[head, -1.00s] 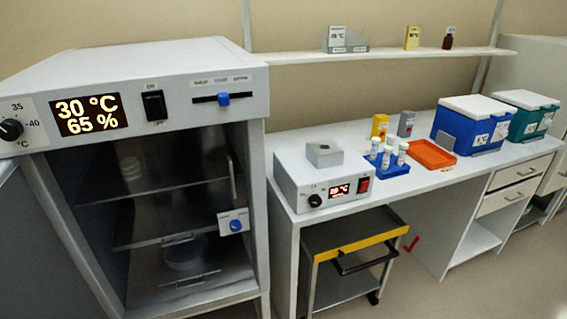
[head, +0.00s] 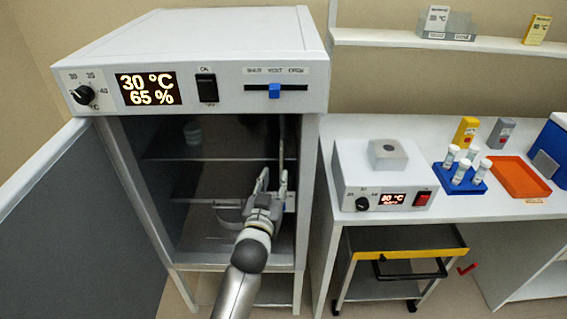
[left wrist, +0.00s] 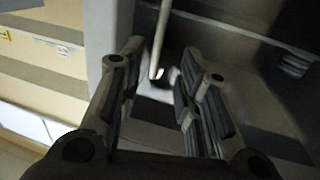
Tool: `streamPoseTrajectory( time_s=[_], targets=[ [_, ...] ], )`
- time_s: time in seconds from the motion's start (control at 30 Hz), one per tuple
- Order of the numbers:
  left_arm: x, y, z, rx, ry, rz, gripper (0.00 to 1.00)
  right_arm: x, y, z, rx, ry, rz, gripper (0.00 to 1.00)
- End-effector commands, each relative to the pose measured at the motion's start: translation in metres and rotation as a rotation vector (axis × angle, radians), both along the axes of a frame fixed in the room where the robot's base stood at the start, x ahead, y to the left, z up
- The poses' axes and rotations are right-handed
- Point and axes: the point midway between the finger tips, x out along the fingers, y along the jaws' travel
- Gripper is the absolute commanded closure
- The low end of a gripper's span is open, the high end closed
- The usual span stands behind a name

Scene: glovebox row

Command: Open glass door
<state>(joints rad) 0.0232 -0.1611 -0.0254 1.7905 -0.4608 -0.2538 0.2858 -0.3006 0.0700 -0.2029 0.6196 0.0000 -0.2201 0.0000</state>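The incubator (head: 185,40) stands at the left with its front opening in view. The clear pane of the glass door is hard to make out, and I cannot tell its exact angle. A thin upright handle bar (head: 282,140) shows at the right side of the opening. My left gripper (head: 273,180) is in front of the lower end of the bar. In the left wrist view the fingers of my left gripper (left wrist: 160,72) are spread and empty. The bar (left wrist: 160,38) shows between and beyond the fingertips, apart from them. My right gripper is not in view.
The grey outer door (head: 75,220) is swung open to the left. To the right, a bench (head: 420,150) carries a heater box (head: 380,185), a blue tube rack (head: 460,178) and an orange tray (head: 520,177). A cart (head: 400,265) stands under the bench.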

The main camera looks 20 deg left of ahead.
Motion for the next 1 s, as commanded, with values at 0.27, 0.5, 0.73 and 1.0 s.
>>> streamPoseTrajectory(
  time_s=[0.27,0.5,0.73,1.0],
  targets=[
    [0.046,0.003,0.002,-0.001,0.0,-0.001,0.68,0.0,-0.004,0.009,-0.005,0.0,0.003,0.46],
    [0.065,0.005,0.0,0.0,0.001,-0.001,0.68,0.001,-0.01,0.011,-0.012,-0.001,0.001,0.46],
    [0.068,0.005,0.0,-0.001,0.0,-0.001,0.68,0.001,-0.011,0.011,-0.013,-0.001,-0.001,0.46],
    [0.067,0.005,0.0,-0.001,0.001,-0.001,0.86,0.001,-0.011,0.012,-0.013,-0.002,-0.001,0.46]
  ],
)
